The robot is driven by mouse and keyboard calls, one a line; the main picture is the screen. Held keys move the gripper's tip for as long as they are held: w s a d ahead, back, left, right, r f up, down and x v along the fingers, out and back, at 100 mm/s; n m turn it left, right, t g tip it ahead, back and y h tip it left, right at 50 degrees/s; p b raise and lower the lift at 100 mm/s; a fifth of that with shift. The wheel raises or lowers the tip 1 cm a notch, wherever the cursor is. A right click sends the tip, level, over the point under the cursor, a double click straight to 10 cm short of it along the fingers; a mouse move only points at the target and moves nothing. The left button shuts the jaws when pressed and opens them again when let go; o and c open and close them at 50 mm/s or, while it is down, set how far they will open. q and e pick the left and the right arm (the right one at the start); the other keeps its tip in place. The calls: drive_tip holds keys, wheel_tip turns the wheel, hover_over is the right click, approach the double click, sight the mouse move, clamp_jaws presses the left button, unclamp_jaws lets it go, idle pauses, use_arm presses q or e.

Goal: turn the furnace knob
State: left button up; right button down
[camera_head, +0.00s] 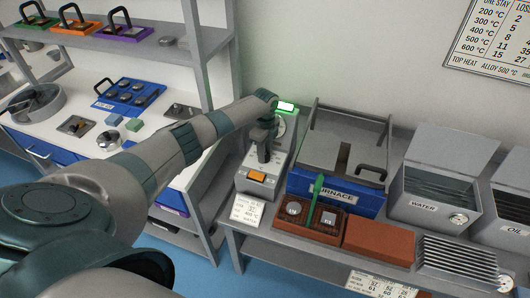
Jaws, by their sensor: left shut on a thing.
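The blue and grey furnace (335,192), labelled FURNACE, stands on the grey bench right of a grey control box (248,187). I cannot tell the knob's angle. My right gripper is not in view.
A WATER tank (425,208) and an OIL tank (515,222) stand right. A white shelf unit (150,65) stands left.

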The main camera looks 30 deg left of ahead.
use_arm(q)
drive_tip(key=shift+n, duration=0.5)
drive_tip(key=shift+n+p, duration=0.3)
drive_tip(key=shift+r+n+p, duration=0.1)
drive_tip(key=shift+n+p, duration=0.35)
drive_tip(key=shift+n, duration=0.65)
drive_tip(key=n+p, duration=0.2)
drive_tip(key=n, duration=0.3)
drive_tip(key=n+p, duration=0.2)
drive_tip(key=n, duration=0.3)
drive_tip(key=n+p, duration=0.1)
drive_tip(key=n, duration=0.3)
drive_tip(key=shift+w+a, duration=0.1)
drive_tip(key=o, duration=1)
